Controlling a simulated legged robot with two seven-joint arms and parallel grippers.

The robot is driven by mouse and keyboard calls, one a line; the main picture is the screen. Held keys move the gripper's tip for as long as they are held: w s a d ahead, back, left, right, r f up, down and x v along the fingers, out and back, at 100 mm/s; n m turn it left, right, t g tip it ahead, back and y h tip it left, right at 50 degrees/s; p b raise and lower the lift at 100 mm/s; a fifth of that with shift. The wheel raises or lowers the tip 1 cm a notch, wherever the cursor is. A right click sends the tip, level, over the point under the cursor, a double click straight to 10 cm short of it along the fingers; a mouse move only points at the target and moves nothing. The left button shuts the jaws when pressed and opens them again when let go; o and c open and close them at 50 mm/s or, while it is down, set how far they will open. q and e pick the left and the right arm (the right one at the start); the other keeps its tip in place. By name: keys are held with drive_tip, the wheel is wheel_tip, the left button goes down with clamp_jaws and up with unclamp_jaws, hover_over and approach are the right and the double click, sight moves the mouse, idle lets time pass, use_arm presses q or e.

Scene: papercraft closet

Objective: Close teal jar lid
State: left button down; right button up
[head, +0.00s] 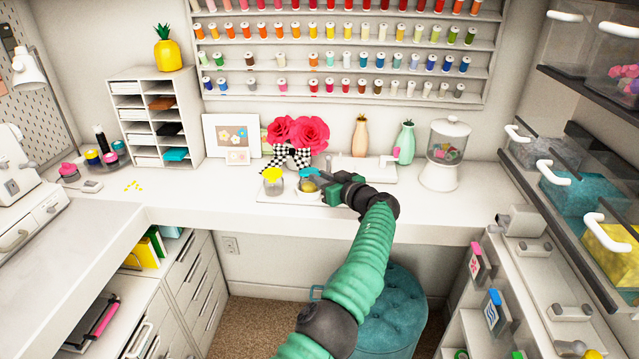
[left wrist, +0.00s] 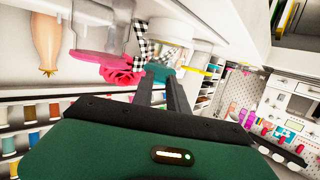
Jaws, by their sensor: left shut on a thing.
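The teal lid (head: 308,172) is above a small round jar (head: 308,187) on the back counter. My left gripper (head: 316,180) reaches in from the right side of the jar and is shut on the lid. In the left wrist view the teal lid (left wrist: 158,72) shows between the fingertips (left wrist: 160,82). I cannot tell whether the lid touches the jar's rim. A jar with a yellow lid (head: 272,176) stands just left of it. My right gripper is not in view.
A tray (head: 265,197) lies under the jars. Pink flowers (head: 298,131) with a checkered bow stand close behind. A glass canister (head: 447,150) and two vases stand to the right. The counter left of the jars is mostly clear. A teal stool (head: 395,310) is below.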

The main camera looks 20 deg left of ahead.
use_arm(q)
drive_tip(key=shift+w+a+f, duration=0.1)
drive_tip(key=shift+a+f, duration=0.05)
drive_tip(key=shift+f, duration=0.05)
drive_tip(key=c, duration=1.3)
unclamp_jaws()
drive_tip(key=shift+w, duration=0.15)
drive_tip(key=shift+r, duration=0.2)
